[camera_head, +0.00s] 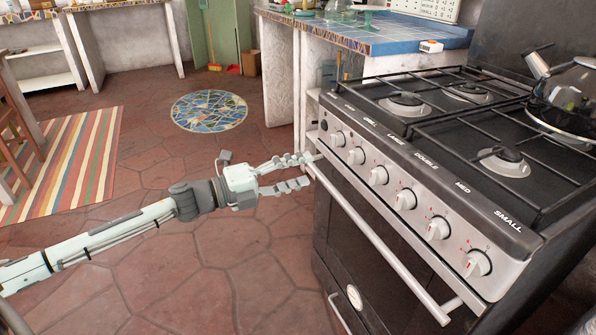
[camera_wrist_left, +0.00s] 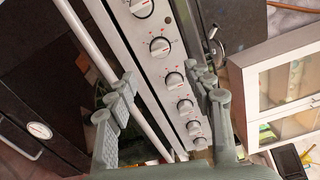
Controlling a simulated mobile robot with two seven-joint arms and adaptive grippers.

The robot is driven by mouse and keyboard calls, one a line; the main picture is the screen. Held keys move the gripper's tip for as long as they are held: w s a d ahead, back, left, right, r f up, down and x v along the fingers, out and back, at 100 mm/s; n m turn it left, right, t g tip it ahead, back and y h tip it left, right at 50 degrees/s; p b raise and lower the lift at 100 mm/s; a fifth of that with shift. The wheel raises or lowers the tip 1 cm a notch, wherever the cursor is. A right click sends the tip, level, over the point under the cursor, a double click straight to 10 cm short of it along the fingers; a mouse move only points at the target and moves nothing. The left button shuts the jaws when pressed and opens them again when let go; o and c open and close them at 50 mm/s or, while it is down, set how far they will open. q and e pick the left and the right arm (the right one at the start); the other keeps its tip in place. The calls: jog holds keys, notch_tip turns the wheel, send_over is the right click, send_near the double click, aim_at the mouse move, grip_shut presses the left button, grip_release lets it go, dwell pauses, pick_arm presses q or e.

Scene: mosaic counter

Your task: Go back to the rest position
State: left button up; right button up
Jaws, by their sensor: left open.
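My left gripper (camera_head: 308,170) is open and empty in the head view, at the left front corner of the stove (camera_head: 420,190). Its fingers point at the left end of the oven handle (camera_head: 385,245). In the left wrist view, the open fingers (camera_wrist_left: 160,77) stand in front of the stove's knob panel (camera_wrist_left: 150,75), and one finger overlaps the long handle (camera_wrist_left: 90,40). I cannot tell whether it touches the handle. My right gripper is not in view.
A kettle (camera_head: 570,98) stands at the stove's right rear. A striped rug (camera_head: 75,165) and a round mosaic (camera_head: 209,110) lie on the tiled floor. The floor left of the stove is clear around my arm.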

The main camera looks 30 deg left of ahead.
pick_arm(q)
jog(key=s+a+f+n+g+y+p, duration=0.15)
jog(key=s+f+n+y, duration=0.35)
jog(key=f+n, duration=0.5)
jog(key=s+a+f+n+g+y, duration=0.2)
jog(key=s+a+f+n+y, duration=0.1)
jog(key=f+n+y, duration=0.6)
jog(key=s+d+f+n+g, duration=0.2)
jog(key=s+f+n+g, duration=0.1)
jog(key=s, duration=0.6)
jog(key=s+d+f+n+g+h, duration=0.1)
jog(key=s+d+f+n+g, duration=0.2)
jog(key=s+f, duration=0.5)
jog(key=shift+s+n+g+h+p, duration=0.3)
jog(key=shift+s+n+g+p, duration=0.25)
jog(key=shift+s+g, duration=0.3)
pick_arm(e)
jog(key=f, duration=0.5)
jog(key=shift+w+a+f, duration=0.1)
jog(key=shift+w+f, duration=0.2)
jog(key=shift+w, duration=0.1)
pick_arm(q)
jog(key=shift+f, duration=0.1)
